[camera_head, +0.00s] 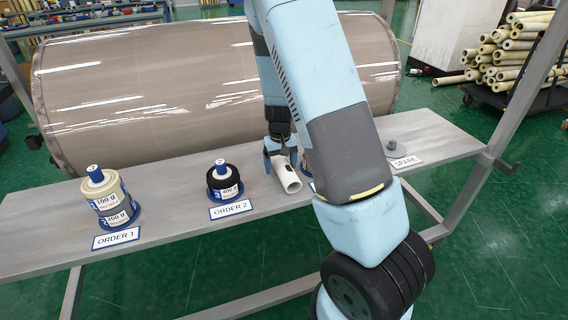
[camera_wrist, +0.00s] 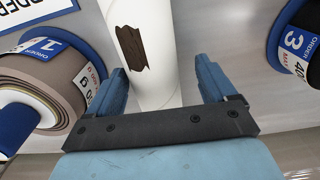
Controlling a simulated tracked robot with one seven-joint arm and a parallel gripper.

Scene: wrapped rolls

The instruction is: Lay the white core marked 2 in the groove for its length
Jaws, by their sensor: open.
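A white core (camera_head: 287,176), a hollow tube with a dark brown patch, lies on the grey bench, its open end towards the front edge. I cannot read a number on it. In the wrist view the white core (camera_wrist: 148,45) runs from the top edge down between my fingers. My gripper (camera_head: 282,152) is over the core's far part; in the wrist view my gripper (camera_wrist: 160,88) is open, one finger on each side of the core, with gaps beside it. The core's lower end is hidden by the gripper body. I cannot make out a groove.
A stack of rolls (camera_head: 107,197) stands at ORDER 1 and a black roll (camera_head: 224,180) at ORDER 2. In the wrist view a brown roll (camera_wrist: 45,90) and a dark roll (camera_wrist: 298,45) flank the gripper. A large wrapped roll (camera_head: 200,85) lies behind the bench.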

